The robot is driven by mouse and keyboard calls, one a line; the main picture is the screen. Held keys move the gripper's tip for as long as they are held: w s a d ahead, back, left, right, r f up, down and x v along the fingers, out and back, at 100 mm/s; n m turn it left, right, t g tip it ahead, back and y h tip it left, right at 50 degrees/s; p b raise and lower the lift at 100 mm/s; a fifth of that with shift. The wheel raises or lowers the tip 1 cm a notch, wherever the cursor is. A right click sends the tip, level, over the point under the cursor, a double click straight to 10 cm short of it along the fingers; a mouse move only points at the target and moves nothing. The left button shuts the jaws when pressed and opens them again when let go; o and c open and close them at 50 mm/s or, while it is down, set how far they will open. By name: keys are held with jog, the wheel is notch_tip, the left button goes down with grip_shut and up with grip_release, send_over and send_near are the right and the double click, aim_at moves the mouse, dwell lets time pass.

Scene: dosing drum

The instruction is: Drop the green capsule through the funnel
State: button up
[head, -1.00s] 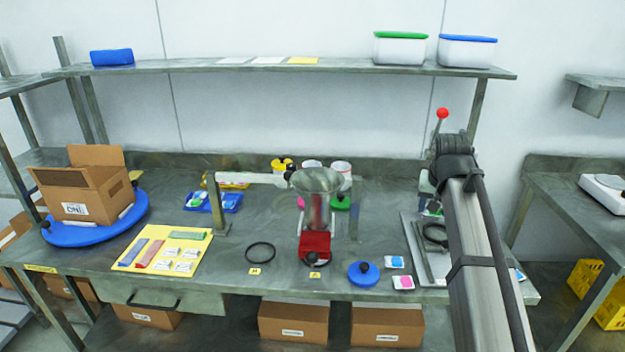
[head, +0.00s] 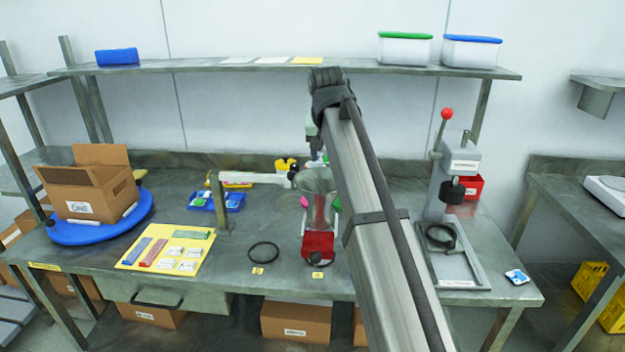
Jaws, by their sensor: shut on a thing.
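The clear funnel (head: 317,181) stands at the middle of the bench above a red-based container (head: 318,245). My arm reaches in from the lower right, and its wrist is above and just behind the funnel's mouth. My gripper (head: 319,158) points down there, mostly hidden by my own arm. It is shut on a small green thing, which looks like the green capsule (head: 325,157), close to the funnel's rim. I cannot tell whether it is directly over the opening. The funnel's right side is covered by my arm.
A white swing arm (head: 250,178) on a post (head: 219,208) stands left of the funnel. A blue tray (head: 214,202) and a yellow mat (head: 166,250) lie further left. A press with a red knob (head: 447,113) stands right. A black ring (head: 263,252) lies in front.

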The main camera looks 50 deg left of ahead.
jog(key=shift+s+a+f, duration=0.1)
jog(key=shift+f, duration=2.85)
jog(key=o, duration=1.1)
jog(key=v, duration=1.4)
jog(key=shift+f, duration=0.1)
